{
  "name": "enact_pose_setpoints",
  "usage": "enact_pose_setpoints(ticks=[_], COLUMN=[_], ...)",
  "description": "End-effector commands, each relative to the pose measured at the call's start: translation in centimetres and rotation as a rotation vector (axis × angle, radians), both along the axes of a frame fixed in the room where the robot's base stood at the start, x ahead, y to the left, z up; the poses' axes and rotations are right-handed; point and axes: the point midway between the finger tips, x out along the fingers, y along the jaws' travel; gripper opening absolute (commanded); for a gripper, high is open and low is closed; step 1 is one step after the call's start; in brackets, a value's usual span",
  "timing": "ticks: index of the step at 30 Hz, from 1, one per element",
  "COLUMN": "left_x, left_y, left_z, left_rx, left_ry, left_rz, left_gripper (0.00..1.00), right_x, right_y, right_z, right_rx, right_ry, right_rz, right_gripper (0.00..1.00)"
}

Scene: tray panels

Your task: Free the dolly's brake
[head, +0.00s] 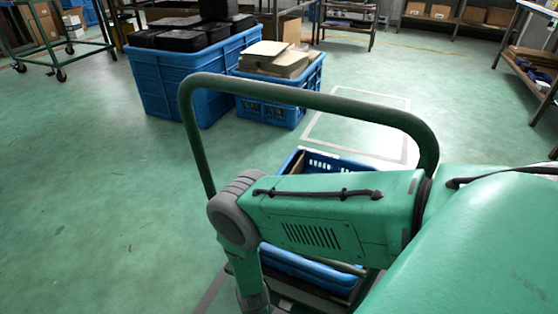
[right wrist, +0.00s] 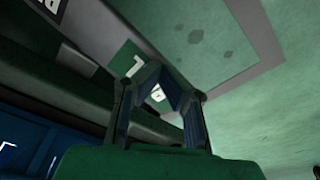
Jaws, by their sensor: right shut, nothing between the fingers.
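The dolly's dark green push handle (head: 310,98) arches across the head view, with a blue crate (head: 310,268) low behind my right arm. In the right wrist view my right gripper (right wrist: 165,78) is shut and empty. Its fingers are in front of a green patch with white lettering (right wrist: 126,62) beside the dolly's dark edge (right wrist: 75,95). I cannot tell whether the fingers touch it. No brake pedal can be made out for certain. My right arm hides much of the dolly in the head view. My left gripper is not in view.
Blue crates (head: 165,92) with black boxes, and another (head: 270,108) with cardboard, stand beyond the handle. A pale outlined rectangle (head: 345,128) marks the floor. A green cart (head: 60,50) is far left and shelving (head: 530,75) far right. The green floor (head: 90,190) at left is clear.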

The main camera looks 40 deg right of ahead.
Motion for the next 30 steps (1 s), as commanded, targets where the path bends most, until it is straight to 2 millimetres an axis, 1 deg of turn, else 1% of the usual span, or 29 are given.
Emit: enact_pose_setpoints(ticks=[30], left_x=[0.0], left_y=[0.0], left_z=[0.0], left_rx=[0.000], left_ry=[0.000], left_rz=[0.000], left_gripper=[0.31], right_x=[-0.1], right_y=[-0.1], right_z=[-1.6], right_rx=[-0.002], right_ry=[0.002], right_rz=[-0.001], right_gripper=[0.00])
